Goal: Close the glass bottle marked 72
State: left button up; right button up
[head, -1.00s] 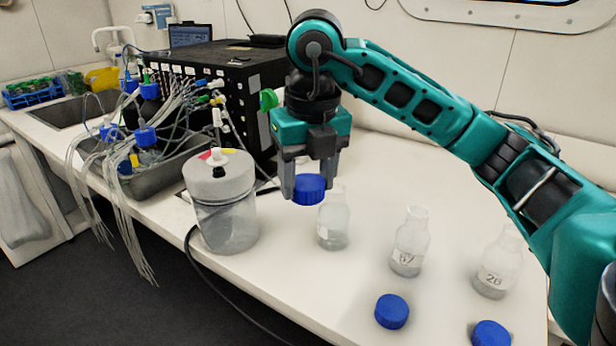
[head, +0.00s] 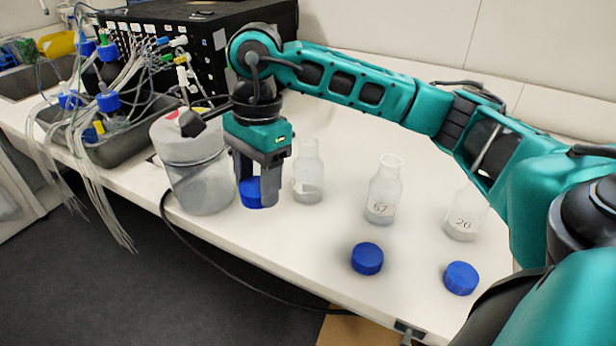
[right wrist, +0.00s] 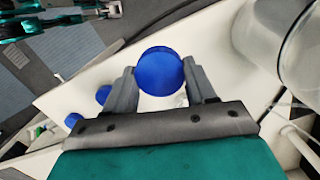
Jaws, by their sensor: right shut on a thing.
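My right gripper (head: 257,192) is shut on a blue screw cap (head: 250,193), low over the table. The cap also shows between the two fingers in the right wrist view (right wrist: 161,71). I cannot tell whether it touches the table. An open clear glass bottle (head: 309,176) stands upright just right of the gripper, apart from it; no number is readable on it. Two more open bottles stand further right, one marked 67 (head: 383,192) and one that looks like 26 (head: 466,215). No readable 72 shows.
Two loose blue caps (head: 367,258) (head: 461,278) lie near the table's front edge. A large grey-lidded jar (head: 200,178) stands close left of the gripper. A tray with tubes and bottles (head: 130,150) and a black box (head: 215,45) stand further left and behind.

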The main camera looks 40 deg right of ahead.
jog(key=f+n, duration=0.1)
jog(key=n, duration=0.2)
jog(key=a+f+n, duration=0.1)
jog(key=n, duration=0.2)
jog(key=f+n+g, duration=0.1)
jog(key=n, duration=0.2)
jog(key=shift+s+a+f+h, duration=0.2)
jog(key=shift+a+h, duration=0.1)
jog(key=shift+a, duration=0.1)
jog(key=n, duration=0.1)
jog(key=f+n, duration=0.1)
jog(key=n, duration=0.2)
jog(key=shift+s+a+f, duration=0.15)
jog(key=shift+a, duration=0.2)
jog(key=n, duration=0.2)
jog(key=f+n, duration=0.1)
jog(key=shift+s+a+n+h, duration=0.1)
jog(key=shift+a+n+h, duration=0.2)
jog(key=shift+h, duration=0.1)
jog(key=shift+d, duration=0.1)
